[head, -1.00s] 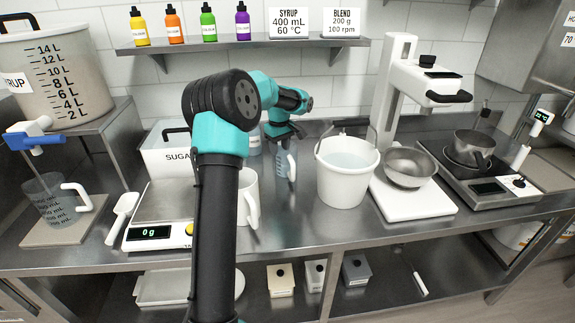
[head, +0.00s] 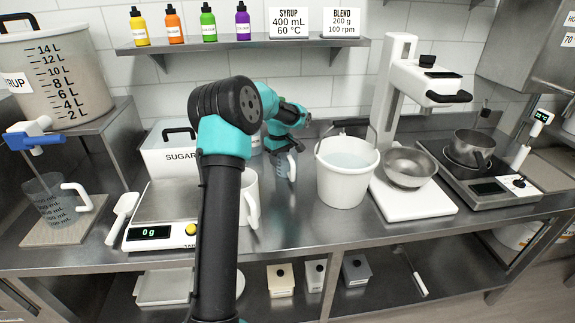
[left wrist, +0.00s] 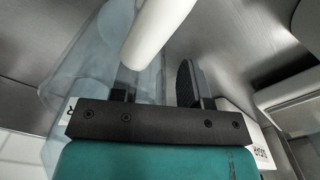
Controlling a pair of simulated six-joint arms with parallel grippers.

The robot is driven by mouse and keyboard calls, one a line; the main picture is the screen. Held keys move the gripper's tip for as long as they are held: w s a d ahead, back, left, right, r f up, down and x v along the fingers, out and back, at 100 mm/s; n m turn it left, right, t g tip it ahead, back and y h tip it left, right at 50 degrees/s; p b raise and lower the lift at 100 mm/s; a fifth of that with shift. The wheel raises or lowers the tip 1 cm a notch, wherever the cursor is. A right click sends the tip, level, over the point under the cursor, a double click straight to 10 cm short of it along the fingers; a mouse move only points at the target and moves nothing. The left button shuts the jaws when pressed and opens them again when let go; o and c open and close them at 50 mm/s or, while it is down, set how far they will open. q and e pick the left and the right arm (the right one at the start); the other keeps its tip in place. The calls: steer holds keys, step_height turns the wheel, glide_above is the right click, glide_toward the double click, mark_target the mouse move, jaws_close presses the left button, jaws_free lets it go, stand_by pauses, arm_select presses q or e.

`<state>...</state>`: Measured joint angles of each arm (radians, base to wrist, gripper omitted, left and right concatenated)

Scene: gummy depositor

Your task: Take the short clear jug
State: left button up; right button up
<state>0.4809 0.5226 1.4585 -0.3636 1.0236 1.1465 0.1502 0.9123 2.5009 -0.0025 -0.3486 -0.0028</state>
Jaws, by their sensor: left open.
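A clear, bluish jug (head: 283,166) stands on the steel counter at the back, largely hidden behind my left gripper (head: 288,148) in the head view. In the left wrist view, its see-through wall (left wrist: 75,75) fills the left side, and its pale handle (left wrist: 157,30) reaches down toward the space between the fingers. My left gripper (left wrist: 155,92) is open, with one dark finger on each side of the handle's line. I cannot tell whether they touch it. My right gripper is not in view.
A white bucket (head: 345,185) stands close on the right, and a white jug (head: 251,205) is nearer on the left. A scale (head: 160,232) and sugar bin (head: 165,158) are further left. Another clear jug (head: 50,205) with markings stands under the blue tap.

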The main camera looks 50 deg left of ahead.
arm_select(q)
steer(key=shift+c, duration=0.3)
jaws_close()
stand_by(0.3)
